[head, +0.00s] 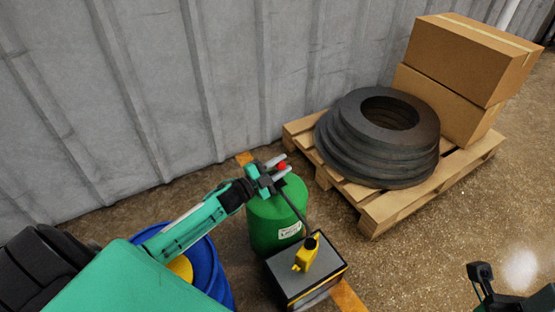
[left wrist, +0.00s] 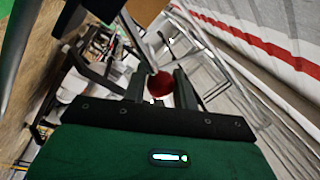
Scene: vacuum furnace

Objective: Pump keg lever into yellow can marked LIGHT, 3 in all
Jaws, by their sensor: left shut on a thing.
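The green keg (head: 272,226) stands by the wall with a white label on its front, too small to read. My left gripper (head: 276,170) is above the keg, shut on the lever's red knob (head: 282,166). The red knob (left wrist: 160,84) also shows between the fingers in the left wrist view. A dark spout rod runs from the keg top down to the yellow can (head: 303,258). The can stands on a grey-topped box (head: 290,285); no marking on it is readable. My right gripper (head: 482,280) is partly in view at the lower right, away from the keg.
A blue drum (head: 217,262) with something yellow inside stands left of the keg, under my left arm. A wooden pallet (head: 378,215) at the right holds stacked dark rings (head: 335,150) and two cardboard boxes (head: 465,60). The corrugated wall is close behind. Floor at the right front is clear.

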